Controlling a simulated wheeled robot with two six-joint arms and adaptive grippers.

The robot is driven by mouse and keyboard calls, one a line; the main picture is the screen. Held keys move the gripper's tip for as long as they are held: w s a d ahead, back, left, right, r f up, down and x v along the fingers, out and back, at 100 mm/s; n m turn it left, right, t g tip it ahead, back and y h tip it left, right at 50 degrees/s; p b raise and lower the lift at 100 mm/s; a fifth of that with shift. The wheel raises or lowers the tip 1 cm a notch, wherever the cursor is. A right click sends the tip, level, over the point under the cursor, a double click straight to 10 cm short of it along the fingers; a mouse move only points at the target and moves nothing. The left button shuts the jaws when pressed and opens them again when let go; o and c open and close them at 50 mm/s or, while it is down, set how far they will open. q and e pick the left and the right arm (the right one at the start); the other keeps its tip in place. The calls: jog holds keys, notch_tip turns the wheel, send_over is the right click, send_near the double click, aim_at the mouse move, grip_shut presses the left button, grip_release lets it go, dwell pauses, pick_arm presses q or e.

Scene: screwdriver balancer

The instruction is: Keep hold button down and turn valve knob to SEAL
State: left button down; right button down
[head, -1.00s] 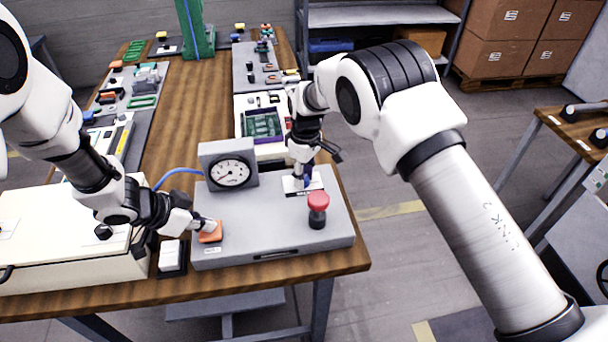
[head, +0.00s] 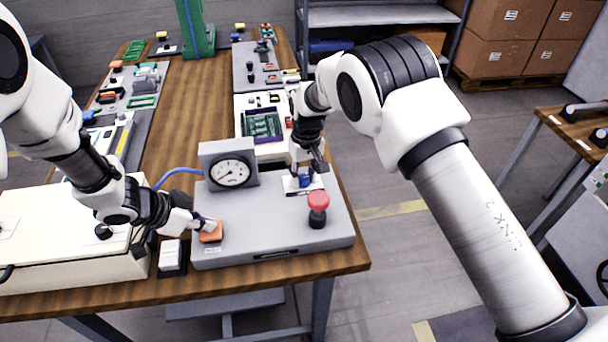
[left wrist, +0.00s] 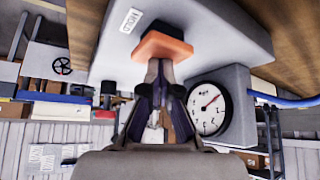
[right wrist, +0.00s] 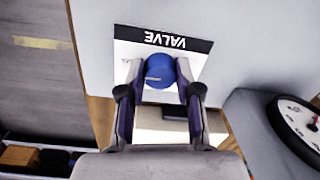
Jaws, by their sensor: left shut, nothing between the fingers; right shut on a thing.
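The grey box (head: 270,226) stands on the bench. My left gripper (head: 207,224) is shut and empty, its tips against the orange hold button (left wrist: 163,48) at the box's front left. The button also shows in the head view (head: 211,237). The blue valve knob (right wrist: 159,71) is on a plate marked VALVE (right wrist: 198,64); a light line on it points left in the right wrist view. My right gripper (right wrist: 159,65) has one finger on each side of the knob and is shut on it. No SEAL mark is readable.
A round gauge (head: 231,173) stands at the back left of the box. A red mushroom button (head: 318,201) is close in front of the knob. A white block (head: 171,254) is left of the box, and a cream case (head: 60,235) lies further left.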

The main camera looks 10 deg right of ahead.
jog(key=shift+m, duration=0.4)
